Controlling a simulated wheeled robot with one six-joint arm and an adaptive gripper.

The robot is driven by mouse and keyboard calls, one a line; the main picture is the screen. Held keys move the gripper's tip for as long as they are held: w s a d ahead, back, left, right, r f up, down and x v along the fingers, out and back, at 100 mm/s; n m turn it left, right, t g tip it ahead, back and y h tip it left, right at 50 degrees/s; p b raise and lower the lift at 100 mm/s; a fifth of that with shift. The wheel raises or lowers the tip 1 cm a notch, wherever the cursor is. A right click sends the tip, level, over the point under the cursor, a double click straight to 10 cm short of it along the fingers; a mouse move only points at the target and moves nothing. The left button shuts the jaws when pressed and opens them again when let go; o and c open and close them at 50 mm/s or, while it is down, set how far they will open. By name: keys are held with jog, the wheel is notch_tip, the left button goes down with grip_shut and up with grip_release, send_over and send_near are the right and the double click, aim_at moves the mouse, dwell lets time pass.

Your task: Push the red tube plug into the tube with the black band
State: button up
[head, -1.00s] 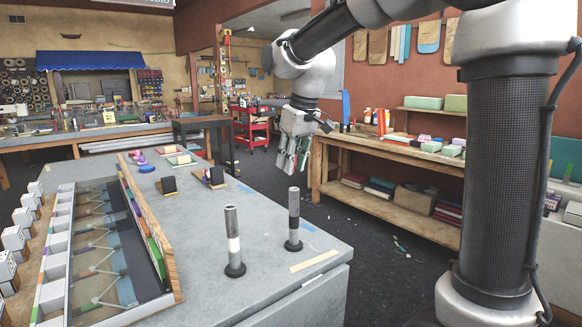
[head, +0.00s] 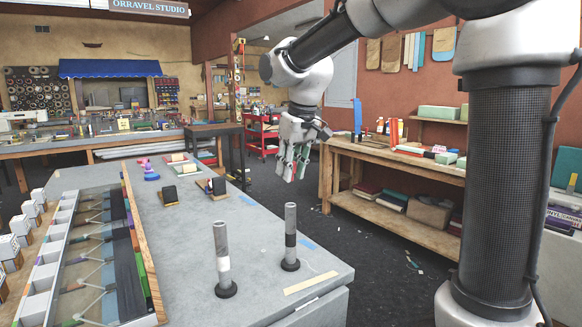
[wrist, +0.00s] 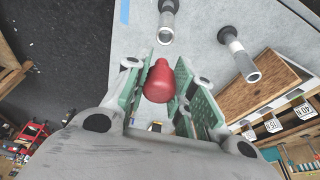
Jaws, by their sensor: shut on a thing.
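My gripper (head: 292,170) is shut on the red tube plug (wrist: 158,83), which sits between the green finger pads in the wrist view. The tube with the black band (head: 290,238) stands upright on a round black base on the grey table. It also shows in the wrist view (wrist: 167,22), ahead of the plug and apart from it. A second tube, with a white band (head: 223,262), stands to its left in the head view.
The grey table (head: 262,290) has a long wood-sided tray (head: 146,265) at its left. Black blocks on small boards (head: 218,187) stand farther back. A wooden workbench (head: 400,172) stands to the right across a dark floor gap.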

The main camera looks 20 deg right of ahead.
jog(key=shift+f, duration=2.8)
jog(key=shift+f, duration=1)
jog(key=o, duration=0.9)
jog(key=shift+c, duration=0.2)
jog(key=v, duration=1.1)
jog(key=shift+r, duration=0.4)
